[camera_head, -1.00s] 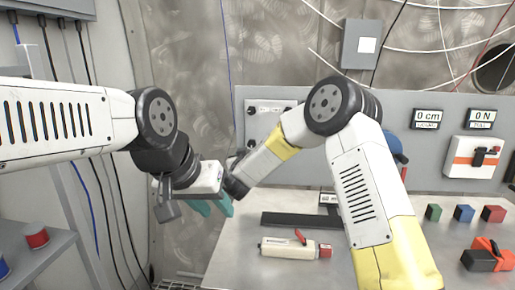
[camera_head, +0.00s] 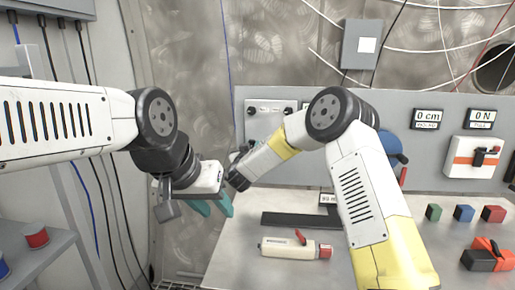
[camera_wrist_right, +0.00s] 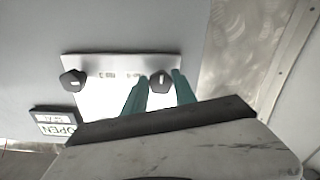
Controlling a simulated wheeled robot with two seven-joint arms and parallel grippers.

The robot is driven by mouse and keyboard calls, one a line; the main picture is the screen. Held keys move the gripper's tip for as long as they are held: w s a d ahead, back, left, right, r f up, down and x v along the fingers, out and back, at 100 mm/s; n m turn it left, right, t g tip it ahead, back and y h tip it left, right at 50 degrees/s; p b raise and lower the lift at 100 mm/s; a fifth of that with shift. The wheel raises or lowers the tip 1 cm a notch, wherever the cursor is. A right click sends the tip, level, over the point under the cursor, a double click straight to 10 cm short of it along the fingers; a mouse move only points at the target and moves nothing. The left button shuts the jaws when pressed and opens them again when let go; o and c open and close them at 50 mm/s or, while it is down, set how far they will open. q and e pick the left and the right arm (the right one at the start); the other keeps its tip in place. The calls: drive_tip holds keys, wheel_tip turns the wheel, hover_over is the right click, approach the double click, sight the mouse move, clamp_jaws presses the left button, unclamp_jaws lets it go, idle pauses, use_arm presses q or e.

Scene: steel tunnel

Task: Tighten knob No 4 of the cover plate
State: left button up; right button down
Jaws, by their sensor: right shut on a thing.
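The white cover plate (camera_head: 267,119) is on the grey panel in the head view, with dark knobs along its top edge. In the right wrist view the plate (camera_wrist_right: 108,97) shows upside down with two dark knobs. One knob (camera_wrist_right: 161,80) is between the teal fingers of my right gripper (camera_wrist_right: 160,90), which is shut on it. The other knob (camera_wrist_right: 72,80) stands free. The knob numbers are too small to read. In the head view my right wrist hides the lower part of the plate. My left gripper (camera_head: 215,206) hangs open and empty left of the table.
A cream cylinder with a red lever (camera_head: 290,248) and a dark bar (camera_head: 295,219) lie on the table. Coloured blocks (camera_head: 464,213) are at the right. A shelf (camera_head: 40,255) with a red item stands at the left. An OPEN sign (camera_wrist_right: 55,123) is beside the plate.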

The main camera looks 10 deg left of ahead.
drive_tip(key=shift+a+m, duration=0.15)
drive_tip(key=shift+m, duration=3.6)
drive_tip(key=shift+a+m, duration=0.1)
drive_tip(key=shift+m, duration=3.65)
drive_tip(key=c, duration=1)
unclamp_jaws()
drive_tip(key=s, duration=0.7)
drive_tip(key=shift+s, duration=0.4)
